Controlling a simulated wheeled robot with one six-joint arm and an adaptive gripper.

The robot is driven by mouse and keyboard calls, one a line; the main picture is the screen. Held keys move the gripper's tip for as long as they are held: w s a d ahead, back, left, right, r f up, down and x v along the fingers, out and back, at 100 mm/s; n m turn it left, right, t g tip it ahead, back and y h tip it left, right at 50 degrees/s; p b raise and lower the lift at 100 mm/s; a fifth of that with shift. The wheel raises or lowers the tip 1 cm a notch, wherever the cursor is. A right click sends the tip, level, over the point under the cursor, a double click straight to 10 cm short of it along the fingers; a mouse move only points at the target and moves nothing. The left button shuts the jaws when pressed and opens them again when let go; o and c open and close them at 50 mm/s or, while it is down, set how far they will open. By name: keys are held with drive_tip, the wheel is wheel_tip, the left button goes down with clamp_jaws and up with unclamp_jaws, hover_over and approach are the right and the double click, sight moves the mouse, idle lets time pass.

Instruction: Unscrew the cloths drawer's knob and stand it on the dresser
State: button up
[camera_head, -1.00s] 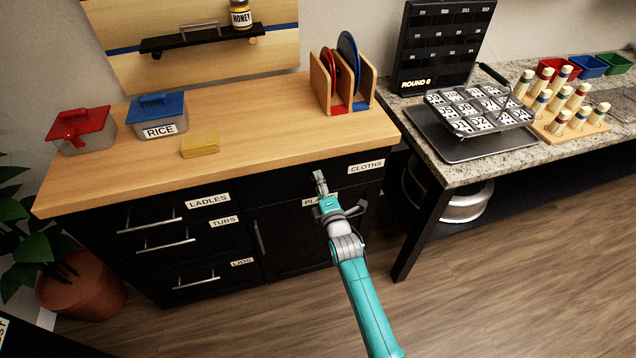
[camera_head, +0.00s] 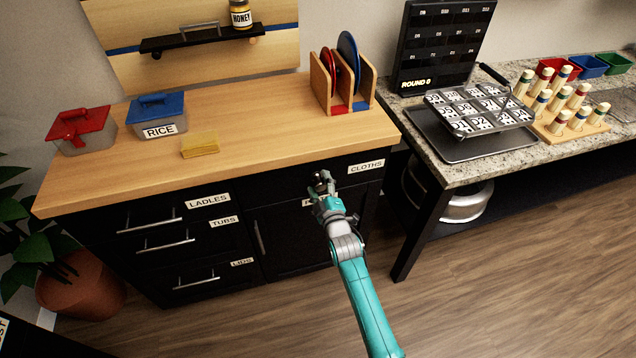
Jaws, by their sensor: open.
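The black dresser has a wooden top (camera_head: 235,120). Its cloths drawer (camera_head: 290,190) is at the upper right of the front, shut, with a white CLOTHS label (camera_head: 366,166). My gripper (camera_head: 322,180) is open at the front of this drawer, left of the label. The drawer's knob is hidden or too small to make out at the fingers, so I cannot tell whether they touch it. My teal arm comes up from below and covers part of the lower door and its label.
On the dresser top are a red-lidded box (camera_head: 82,130), a blue-lidded RICE box (camera_head: 160,116), a yellow sponge-like block (camera_head: 200,144) and a wooden rack (camera_head: 343,84) with lids. The top's front middle is clear. A granite table (camera_head: 470,165) stands to the right.

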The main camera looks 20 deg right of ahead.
drive_tip(key=m, duration=1.1)
idle(0.3)
clamp_jaws()
drive_tip(key=n, duration=0.4)
drive_tip(key=shift+n, duration=0.3)
drive_tip(key=shift+n, duration=0.3)
drive_tip(key=n, duration=0.3)
drive_tip(key=shift+n, duration=0.4)
